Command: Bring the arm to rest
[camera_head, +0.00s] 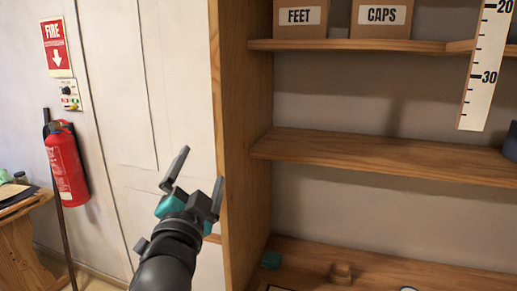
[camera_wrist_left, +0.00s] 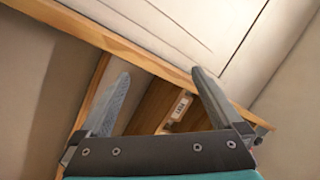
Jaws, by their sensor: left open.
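My left gripper (camera_head: 201,168) is raised in front of the white door and the left upright of the wooden shelf unit. Its two grey fingers are spread apart with nothing between them. In the left wrist view the open fingers (camera_wrist_left: 160,76) show against the shelf's edge and the pale door. My left arm (camera_head: 165,262) comes up from the bottom of the head view. My right gripper is in neither view.
The wooden shelf unit (camera_head: 233,135) stands right of the gripper. Boxes labelled FEET (camera_head: 299,16) and CAPS (camera_head: 381,15) sit on its upper shelf. A measuring strip (camera_head: 484,70) hangs at right.

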